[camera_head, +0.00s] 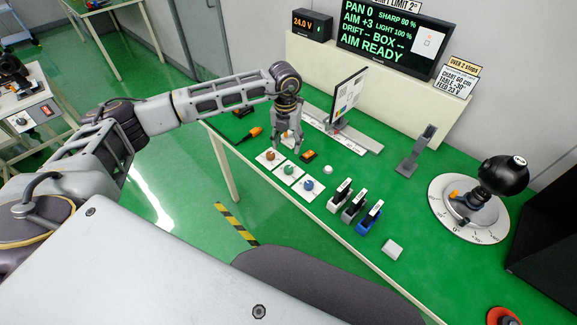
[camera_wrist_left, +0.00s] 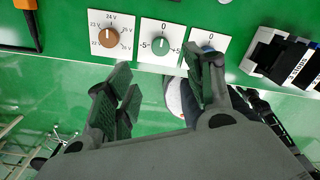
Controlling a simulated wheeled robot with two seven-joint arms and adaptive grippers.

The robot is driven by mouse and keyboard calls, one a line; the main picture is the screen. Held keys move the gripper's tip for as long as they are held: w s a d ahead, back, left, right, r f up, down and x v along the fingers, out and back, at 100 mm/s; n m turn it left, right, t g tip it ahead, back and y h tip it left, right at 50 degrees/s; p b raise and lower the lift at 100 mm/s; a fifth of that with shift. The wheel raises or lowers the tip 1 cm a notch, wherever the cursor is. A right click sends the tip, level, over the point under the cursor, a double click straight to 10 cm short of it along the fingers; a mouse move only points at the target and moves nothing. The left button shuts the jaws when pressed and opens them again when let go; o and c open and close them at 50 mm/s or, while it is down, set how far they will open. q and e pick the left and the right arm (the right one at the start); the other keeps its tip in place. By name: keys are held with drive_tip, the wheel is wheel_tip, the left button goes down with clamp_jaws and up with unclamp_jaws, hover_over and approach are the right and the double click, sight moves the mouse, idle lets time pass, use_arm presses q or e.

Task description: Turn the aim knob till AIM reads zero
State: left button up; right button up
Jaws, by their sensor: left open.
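Three knobs sit on white dial plates at the table's near edge: a brown one (camera_head: 270,155) marked 24 V, a green one (camera_head: 288,169) and a blue one (camera_head: 308,184). The wrist view shows the brown knob (camera_wrist_left: 108,38), the green knob (camera_wrist_left: 161,46) with a scale from -5 through 0 to +5, and the blue knob (camera_wrist_left: 207,47), partly hidden by a finger. I cannot read which is the aim knob. The display (camera_head: 380,37) reads AIM +3, PAN 0 and AIM READY. My left gripper (camera_head: 289,142) is open and empty, its fingers near the knobs; in the wrist view (camera_wrist_left: 160,82) they straddle the green knob's column, apart from it.
A black ball-shaped camera (camera_head: 502,175) stands on a round dial plate at the right. A chart board (camera_head: 347,95) stands on a rail behind the knobs. Several upright blocks (camera_head: 353,207) stand right of the knobs. A 24.0 V readout (camera_head: 312,25) is at the back.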

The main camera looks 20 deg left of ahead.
sight(289, 167)
use_arm(q)
drive_tip(key=f, duration=0.5)
drive_tip(key=f+p, duration=0.1)
drive_tip(key=f, duration=0.4)
drive_tip(key=shift+d+f, duration=0.2)
drive_tip(key=shift+f, duration=1.15)
use_arm(e)
drive_tip(key=shift+s+a+r, duration=0.3)
drive_tip(key=shift+a+r, duration=0.2)
drive_tip(key=shift+a, duration=0.3)
use_arm(q)
drive_tip(key=c, duration=1)
use_arm(e)
drive_tip(key=shift+d, duration=0.35)
